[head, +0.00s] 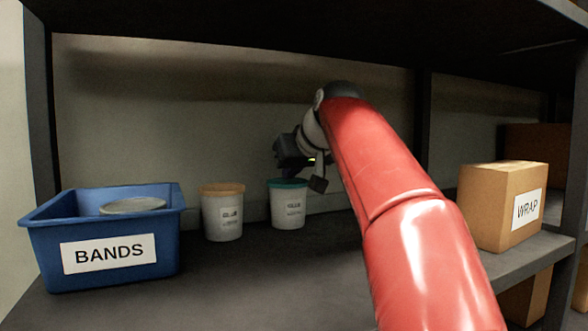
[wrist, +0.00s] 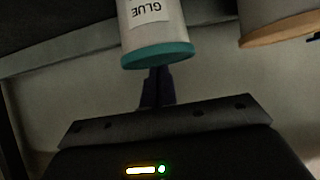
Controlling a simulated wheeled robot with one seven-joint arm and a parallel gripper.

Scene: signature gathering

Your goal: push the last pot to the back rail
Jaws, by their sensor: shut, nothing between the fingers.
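The white glue pot with the teal lid (head: 288,207) stands upright on the shelf, right of a white glue pot with a tan lid (head: 222,216). In the wrist view the teal-lidded pot (wrist: 154,35) appears upside down at the top, and the tan-lidded pot (wrist: 278,20) is at the upper right. My gripper (head: 290,172) is shut and empty, at the top of the teal-lidded pot. Its fingertips (wrist: 157,72) meet the lid's edge in the wrist view; I cannot tell whether they touch. A grey rail (wrist: 60,55) runs along the back.
A blue bin labelled BANDS (head: 168,235) with a round lidded item inside stands at the left. A cardboard box labelled WRAP (head: 485,205) stands at the right. A dark upper shelf (head: 250,25) hangs overhead. The shelf floor in front of the pots is clear.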

